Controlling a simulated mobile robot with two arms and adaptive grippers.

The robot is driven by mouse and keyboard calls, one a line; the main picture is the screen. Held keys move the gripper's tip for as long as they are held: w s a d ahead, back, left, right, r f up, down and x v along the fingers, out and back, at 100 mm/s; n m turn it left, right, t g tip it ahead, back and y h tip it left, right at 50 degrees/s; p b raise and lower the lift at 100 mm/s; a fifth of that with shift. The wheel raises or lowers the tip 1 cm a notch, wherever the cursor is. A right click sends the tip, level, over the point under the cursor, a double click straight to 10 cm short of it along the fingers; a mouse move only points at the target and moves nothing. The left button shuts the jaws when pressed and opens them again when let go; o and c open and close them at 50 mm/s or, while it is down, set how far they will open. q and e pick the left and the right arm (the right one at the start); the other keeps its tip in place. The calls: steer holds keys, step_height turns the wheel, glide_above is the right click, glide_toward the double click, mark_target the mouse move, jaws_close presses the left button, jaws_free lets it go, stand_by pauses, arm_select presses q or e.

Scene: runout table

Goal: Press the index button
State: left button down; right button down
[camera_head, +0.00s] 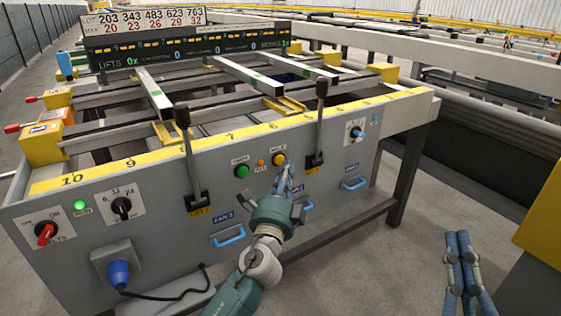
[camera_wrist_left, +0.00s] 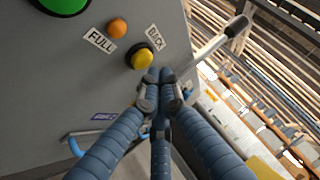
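A green button (camera_head: 242,171) sits on the front of the grey panel, and its small label is too blurred to read. A yellow button (camera_head: 278,160) is to its right. In the left wrist view the yellow button (camera_wrist_left: 142,60) is beside a BACK label, and part of the green button (camera_wrist_left: 62,4) shows at the top edge. My left gripper (camera_head: 285,165) is shut and empty, its fingertips (camera_wrist_left: 161,76) close beside the yellow button; contact cannot be told. My right gripper (camera_head: 458,236) is shut and empty over the floor at right.
A small orange lamp (camera_head: 261,162) sits between the buttons, by a FULL label. Black-knobbed levers stand left (camera_head: 183,118) and right (camera_head: 321,88) of the buttons. Blue handles (camera_head: 229,237) stick out below. A blue plug (camera_head: 119,273) with a cable is at lower left.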

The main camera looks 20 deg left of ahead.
arm_select(q)
steer(key=shift+a, duration=0.1)
steer(key=shift+w+a, duration=0.25)
steer(key=shift+w, duration=0.05)
arm_select(e)
steer(key=shift+s+r, duration=0.15)
steer(key=shift+r, duration=0.2)
